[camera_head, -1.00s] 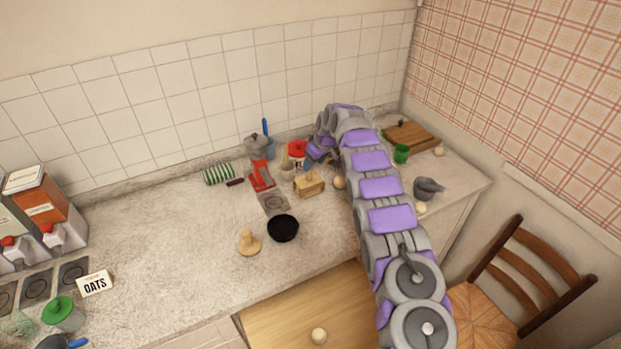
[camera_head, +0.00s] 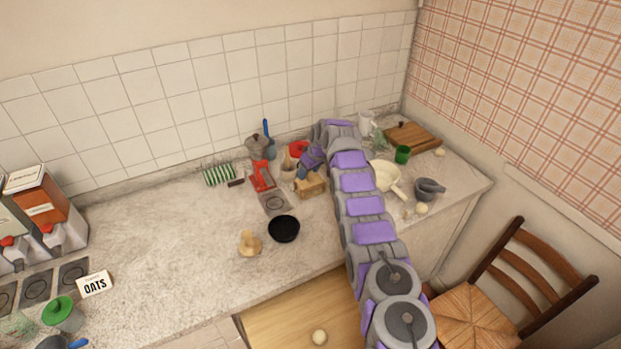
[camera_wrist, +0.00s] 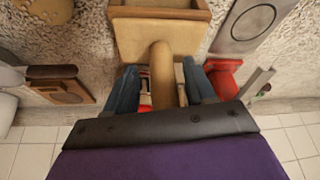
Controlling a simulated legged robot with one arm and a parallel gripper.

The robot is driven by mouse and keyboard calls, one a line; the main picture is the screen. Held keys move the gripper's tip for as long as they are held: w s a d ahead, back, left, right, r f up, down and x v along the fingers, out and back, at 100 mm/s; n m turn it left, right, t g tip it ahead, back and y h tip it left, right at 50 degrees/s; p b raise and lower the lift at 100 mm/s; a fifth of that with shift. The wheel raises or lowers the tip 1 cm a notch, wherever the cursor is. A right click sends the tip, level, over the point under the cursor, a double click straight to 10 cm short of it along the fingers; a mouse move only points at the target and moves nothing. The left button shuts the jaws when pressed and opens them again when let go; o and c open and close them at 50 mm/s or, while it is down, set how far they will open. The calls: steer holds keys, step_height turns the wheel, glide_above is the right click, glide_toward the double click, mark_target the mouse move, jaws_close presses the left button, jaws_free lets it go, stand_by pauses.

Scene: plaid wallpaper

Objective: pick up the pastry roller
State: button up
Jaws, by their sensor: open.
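A tan wooden rod with a rounded end (camera_wrist: 162,72), which looks like the pastry roller's handle, lies between my fingers in the wrist view. The rest of it is hidden by my gripper. My gripper (camera_wrist: 163,88) is open, with one blue finger on each side of the rod. I cannot tell whether either finger touches it. In the head view my gripper (camera_head: 305,172) is low over the back of the counter, by the small wooden box, and the rod cannot be made out clearly there.
The wooden box (camera_head: 311,186) stands close in front of my gripper; a red device (camera_head: 262,177) is to its left. A black bowl (camera_head: 284,229) and a pale pan (camera_head: 386,176) stand nearby. The tiled wall (camera_head: 200,120) is close behind. The counter's left middle (camera_head: 150,240) is clear.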

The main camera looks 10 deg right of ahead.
steer(key=shift+a, duration=0.35)
steer(key=c, duration=0.3)
steer(key=shift+d, duration=0.25)
jaws_close()
steer(key=shift+w+a+r, duration=0.1)
steer(key=shift+a+r, duration=0.05)
steer(key=shift+r, duration=0.45)
step_height(320, 180, up, 9)
steer(key=p, duration=0.7)
steer(key=shift+f+p, duration=0.1)
steer(key=shift+p, duration=0.3)
